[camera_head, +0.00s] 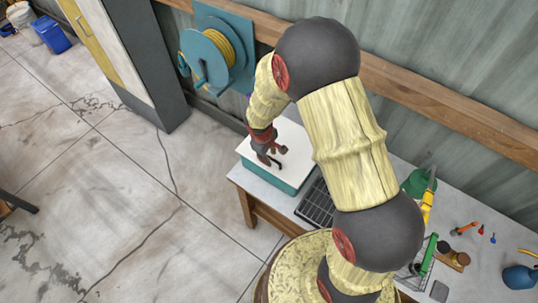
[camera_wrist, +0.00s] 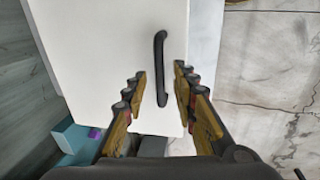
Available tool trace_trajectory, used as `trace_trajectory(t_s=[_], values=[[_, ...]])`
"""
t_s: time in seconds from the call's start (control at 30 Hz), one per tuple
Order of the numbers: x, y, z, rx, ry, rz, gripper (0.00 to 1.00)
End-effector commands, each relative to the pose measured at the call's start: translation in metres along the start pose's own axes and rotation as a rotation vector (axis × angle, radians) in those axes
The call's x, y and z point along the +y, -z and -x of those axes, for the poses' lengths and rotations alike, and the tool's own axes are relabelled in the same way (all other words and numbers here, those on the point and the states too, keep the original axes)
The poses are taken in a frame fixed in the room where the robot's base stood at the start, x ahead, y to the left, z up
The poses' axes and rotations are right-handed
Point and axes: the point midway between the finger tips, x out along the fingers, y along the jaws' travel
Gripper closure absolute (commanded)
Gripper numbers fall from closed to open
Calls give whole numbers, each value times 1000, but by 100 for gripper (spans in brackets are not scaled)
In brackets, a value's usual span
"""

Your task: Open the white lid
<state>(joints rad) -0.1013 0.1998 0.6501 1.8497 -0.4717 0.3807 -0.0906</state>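The white lid (camera_head: 291,147) lies flat and closed on a teal box (camera_head: 296,187) at the left end of the table. In the wrist view the white lid (camera_wrist: 100,45) fills much of the picture, with its black bar handle (camera_wrist: 160,68) running lengthwise. My gripper (camera_head: 272,157) is over the lid by the handle, partly hiding it in the head view. In the wrist view my gripper (camera_wrist: 160,82) is open, its two fingers on either side of the handle's lower part with gaps. I cannot tell how high the fingertips are above the lid.
A black grid tray (camera_head: 317,205) sits right of the box on the table (camera_head: 250,183). A green watering can (camera_head: 416,184) and small tools stand farther right. A teal hose reel (camera_head: 212,62) hangs on the wall behind.

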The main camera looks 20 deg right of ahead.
Motion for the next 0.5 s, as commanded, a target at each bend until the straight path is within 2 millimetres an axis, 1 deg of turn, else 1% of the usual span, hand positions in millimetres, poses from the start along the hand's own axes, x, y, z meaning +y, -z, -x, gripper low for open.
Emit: trace_trajectory(t_s=[0.13,0.5], values=[[0,0,0,0,0,0,73],[0,0,0,0,0,0,94]])
